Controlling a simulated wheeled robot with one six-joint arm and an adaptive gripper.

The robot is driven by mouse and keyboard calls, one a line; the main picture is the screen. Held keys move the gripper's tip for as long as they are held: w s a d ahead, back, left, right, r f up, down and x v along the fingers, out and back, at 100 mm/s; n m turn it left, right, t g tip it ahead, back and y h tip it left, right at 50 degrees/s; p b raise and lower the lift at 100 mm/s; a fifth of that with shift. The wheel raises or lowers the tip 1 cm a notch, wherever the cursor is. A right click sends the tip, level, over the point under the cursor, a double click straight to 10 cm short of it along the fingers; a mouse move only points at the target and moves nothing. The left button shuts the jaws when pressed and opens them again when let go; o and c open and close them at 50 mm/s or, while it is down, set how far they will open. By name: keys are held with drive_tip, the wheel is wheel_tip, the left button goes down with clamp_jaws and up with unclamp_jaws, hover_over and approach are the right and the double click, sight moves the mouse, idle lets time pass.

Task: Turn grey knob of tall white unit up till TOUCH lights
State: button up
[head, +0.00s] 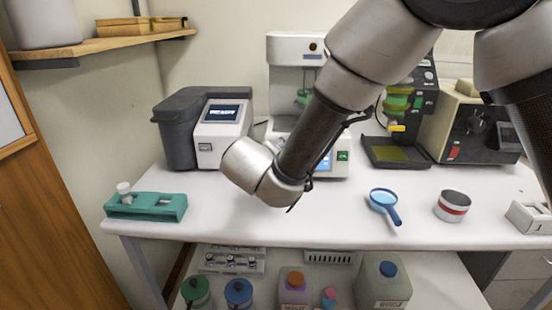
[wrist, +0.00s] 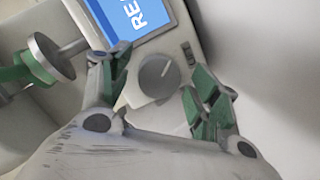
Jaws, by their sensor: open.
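The tall white unit (head: 295,48) stands at the back middle of the table, partly behind my arm. In the wrist view its grey knob (wrist: 160,76) is round and sits beside a tilted blue screen (wrist: 138,14) with white letters, "REA", cut off by the frame edge. My gripper (wrist: 162,82) is open, its green-padded fingers on either side of the knob. I cannot tell whether either finger touches it. In the head view my arm hides the gripper and knob; part of the blue screen (head: 325,161) and a green switch (head: 343,156) show.
A dark grey and white device (head: 222,128) stands left of the unit. A black stand (head: 400,153) is to the right. A blue magnifier (head: 383,199), a red-banded tin (head: 452,206) and a teal holder (head: 147,206) lie towards the front. The table's front middle is clear.

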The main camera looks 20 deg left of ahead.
drive_tip(key=v, duration=1.1)
drive_tip(key=shift+s, duration=0.25)
drive_tip(key=shift+r, duration=0.1)
